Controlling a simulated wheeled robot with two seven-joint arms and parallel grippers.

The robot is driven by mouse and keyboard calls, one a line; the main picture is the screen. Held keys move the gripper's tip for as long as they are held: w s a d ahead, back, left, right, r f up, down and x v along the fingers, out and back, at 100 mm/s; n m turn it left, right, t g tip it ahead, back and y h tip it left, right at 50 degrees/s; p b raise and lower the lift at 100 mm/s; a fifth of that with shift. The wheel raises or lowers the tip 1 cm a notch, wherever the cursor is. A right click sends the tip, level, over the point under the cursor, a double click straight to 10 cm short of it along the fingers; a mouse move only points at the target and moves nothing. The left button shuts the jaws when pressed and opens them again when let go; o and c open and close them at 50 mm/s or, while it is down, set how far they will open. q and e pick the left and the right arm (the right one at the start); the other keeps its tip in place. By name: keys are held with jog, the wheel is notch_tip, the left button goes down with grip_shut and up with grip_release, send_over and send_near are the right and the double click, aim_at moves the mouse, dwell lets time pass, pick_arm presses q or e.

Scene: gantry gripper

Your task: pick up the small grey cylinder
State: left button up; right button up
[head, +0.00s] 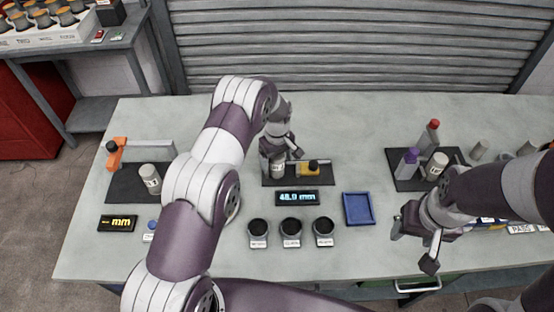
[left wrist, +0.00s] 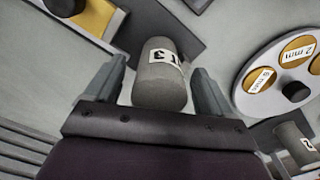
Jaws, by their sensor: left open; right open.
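A small grey cylinder (head: 278,170) with a white label stands on a dark plate (head: 318,178) near the middle of the bench, partly covered by my gripper. In the left wrist view this cylinder (left wrist: 160,78) sits between the fingers, with a gap on each side. My left gripper (head: 281,158) is open around it; the wrist view shows its spread fingers (left wrist: 159,66) too. Similar grey cylinders stand at the left (head: 150,178) and the right (head: 437,166). My right gripper (head: 414,249) is open and empty over the bench's front right.
A yellow-and-black piece (head: 311,168) is right beside the middle cylinder. A lit display (head: 297,198), three dark cups (head: 291,227) and a blue tray (head: 358,209) are in front. The back middle of the bench is clear.

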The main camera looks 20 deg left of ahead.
pick_arm(q)
jog(key=shift+w+a+f, duration=0.1)
jog(key=shift+f, duration=0.85)
jog(key=c, duration=1.5)
jog(key=shift+r, duration=0.1)
